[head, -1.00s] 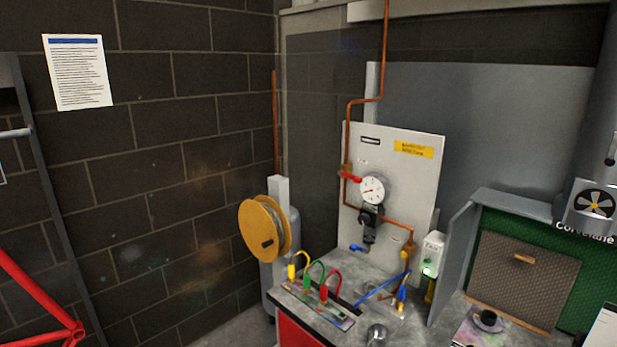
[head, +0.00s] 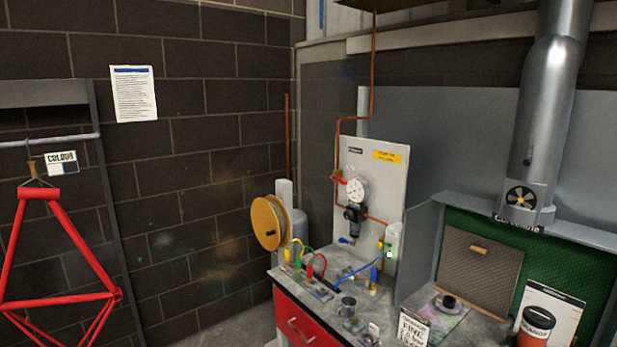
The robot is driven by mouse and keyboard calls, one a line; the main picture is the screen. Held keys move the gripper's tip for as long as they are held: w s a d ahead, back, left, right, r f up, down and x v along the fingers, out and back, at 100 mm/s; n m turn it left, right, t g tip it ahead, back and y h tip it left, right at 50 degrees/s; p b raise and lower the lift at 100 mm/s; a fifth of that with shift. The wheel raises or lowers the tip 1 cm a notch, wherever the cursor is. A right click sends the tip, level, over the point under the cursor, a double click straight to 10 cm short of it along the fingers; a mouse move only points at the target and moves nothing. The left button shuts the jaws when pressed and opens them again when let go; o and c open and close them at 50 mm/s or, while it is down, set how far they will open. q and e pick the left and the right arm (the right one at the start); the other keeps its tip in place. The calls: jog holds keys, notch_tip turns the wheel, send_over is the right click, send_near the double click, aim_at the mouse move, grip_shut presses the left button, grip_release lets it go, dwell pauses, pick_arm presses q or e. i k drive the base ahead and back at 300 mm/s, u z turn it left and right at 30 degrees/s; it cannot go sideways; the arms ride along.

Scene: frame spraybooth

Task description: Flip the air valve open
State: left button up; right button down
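The air panel (head: 385,165) is a light grey upright board at the back of the bench. A copper pipe (head: 338,145) comes down its left side. A small red lever (head: 339,181), which looks like the air valve, sits on that pipe left of the round white gauge (head: 357,190). The lever is small here, and its exact angle is hard to tell. A black regulator (head: 353,213) hangs below the gauge, with a small blue part (head: 345,240) lower down. Neither of my grippers shows in the head view.
The bench (head: 335,277) holds coloured hoses, a metal cup (head: 347,307) and a red drawer front (head: 297,318). A yellow reel (head: 270,222) stands at its left. A red frame (head: 62,215) hangs far left. The spray booth with its duct (head: 548,90) is right.

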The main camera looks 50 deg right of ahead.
aim_at(342, 183)
jog(key=z, duration=0.2)
jog(key=i, duration=2.35)
jog(key=z, duration=1.7)
jog(key=i, duration=0.85)
jog(key=z, duration=0.85)
